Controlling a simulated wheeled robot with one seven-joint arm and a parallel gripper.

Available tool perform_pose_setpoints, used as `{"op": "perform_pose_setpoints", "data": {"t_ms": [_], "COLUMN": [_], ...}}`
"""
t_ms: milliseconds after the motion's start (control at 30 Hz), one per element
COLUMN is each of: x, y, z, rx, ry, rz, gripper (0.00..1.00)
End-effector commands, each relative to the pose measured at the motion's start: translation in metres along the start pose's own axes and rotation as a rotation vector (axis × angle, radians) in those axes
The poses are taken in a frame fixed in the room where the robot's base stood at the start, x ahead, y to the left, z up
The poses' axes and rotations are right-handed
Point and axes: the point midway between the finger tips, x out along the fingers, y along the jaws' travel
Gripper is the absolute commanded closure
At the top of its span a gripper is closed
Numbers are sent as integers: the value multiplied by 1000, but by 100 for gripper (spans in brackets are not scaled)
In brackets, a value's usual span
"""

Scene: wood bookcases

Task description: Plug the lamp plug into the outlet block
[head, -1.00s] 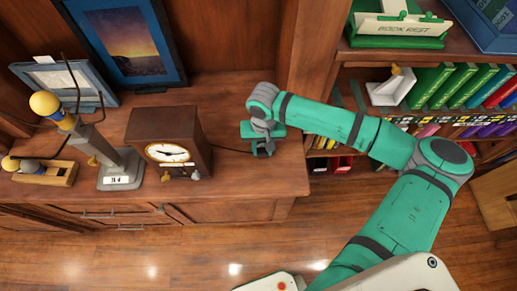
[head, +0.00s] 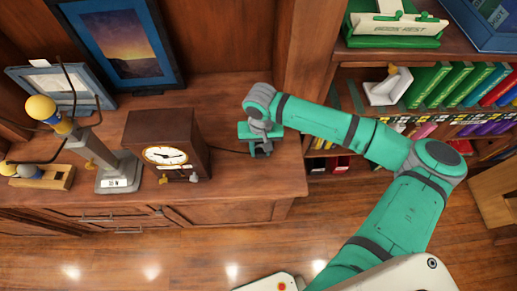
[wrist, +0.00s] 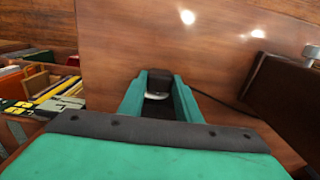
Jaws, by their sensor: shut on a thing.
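My gripper (head: 261,150) is low over the right end of the wooden cabinet top, pointing down. In the wrist view its two green fingers (wrist: 158,92) are shut on a small dark piece with a pale lower edge, which I take to be the lamp plug (wrist: 157,84). A thin dark cord (wrist: 215,101) runs off to the right in the wrist view. The fingers hide most of the plug, and its prongs do not show. I cannot make out the outlet block with certainty. A grey post with a yellow ball head (head: 41,108), possibly the lamp, stands at left.
A brown clock (head: 165,135) stands just left of my gripper. A wooden block with round knobs (head: 38,180) lies at the far left. Framed pictures (head: 128,45) lean behind. A shelf with books (head: 440,85) is at right. Cabinet top behind my gripper is bare.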

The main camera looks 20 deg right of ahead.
Motion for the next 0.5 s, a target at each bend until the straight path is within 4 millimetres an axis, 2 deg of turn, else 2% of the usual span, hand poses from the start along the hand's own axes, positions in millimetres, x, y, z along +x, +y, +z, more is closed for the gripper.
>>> {"op": "perform_pose_setpoints", "data": {"t_ms": [500], "x": [0], "y": [8], "z": [0], "rx": [14], "ry": [0], "rz": [-1], "gripper": [92]}}
